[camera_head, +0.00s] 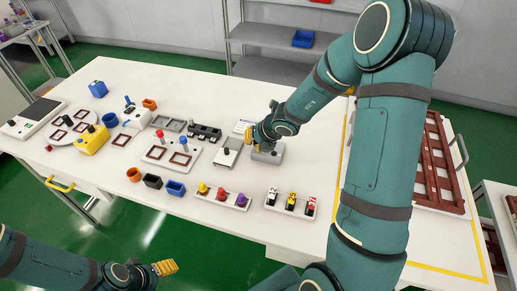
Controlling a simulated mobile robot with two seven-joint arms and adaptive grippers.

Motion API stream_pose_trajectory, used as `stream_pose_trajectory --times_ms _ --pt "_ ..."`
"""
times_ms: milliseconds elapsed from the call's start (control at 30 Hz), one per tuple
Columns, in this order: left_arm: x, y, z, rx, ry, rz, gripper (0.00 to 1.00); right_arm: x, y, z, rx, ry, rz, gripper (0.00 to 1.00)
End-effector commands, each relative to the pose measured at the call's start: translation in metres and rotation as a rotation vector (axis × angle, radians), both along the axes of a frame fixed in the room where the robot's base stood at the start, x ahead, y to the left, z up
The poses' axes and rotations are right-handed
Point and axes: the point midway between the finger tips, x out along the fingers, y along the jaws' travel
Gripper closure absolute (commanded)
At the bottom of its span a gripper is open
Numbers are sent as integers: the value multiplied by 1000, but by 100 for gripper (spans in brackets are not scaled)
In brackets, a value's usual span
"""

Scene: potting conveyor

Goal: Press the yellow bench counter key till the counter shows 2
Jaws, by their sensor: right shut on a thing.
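My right gripper (258,135) reaches down to a grey box (268,155) at the middle of the bench. Its fingers are shut at the box's top; what they grip is largely hidden. A pale strip with yellow (203,187), red and purple knobs stands to the left. Another strip holds three small black-and-white units with coloured parts, the middle one yellow (291,198). I cannot tell which is the counter key, and no counter number is readable. My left gripper (166,268) is off the bench at lower left, apart from everything; its opening is unclear.
The white bench (235,215) is crowded with fixtures. Orange, black and blue cups (175,188) stand near the front edge. Brown frames (433,170) lie at right, beyond my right arm.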

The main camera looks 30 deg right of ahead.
Motion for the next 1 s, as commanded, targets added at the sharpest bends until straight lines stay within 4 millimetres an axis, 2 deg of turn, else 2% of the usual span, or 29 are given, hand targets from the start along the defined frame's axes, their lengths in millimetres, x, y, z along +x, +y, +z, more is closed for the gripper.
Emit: stream_pose_trajectory --times_ms 500,1000 --pt "0 0 0 0 0 0 34 0 0 0 0 0 0 100" --pt "0 0 -9 0 0 0 34 0 0 -8 0 0 0 100"
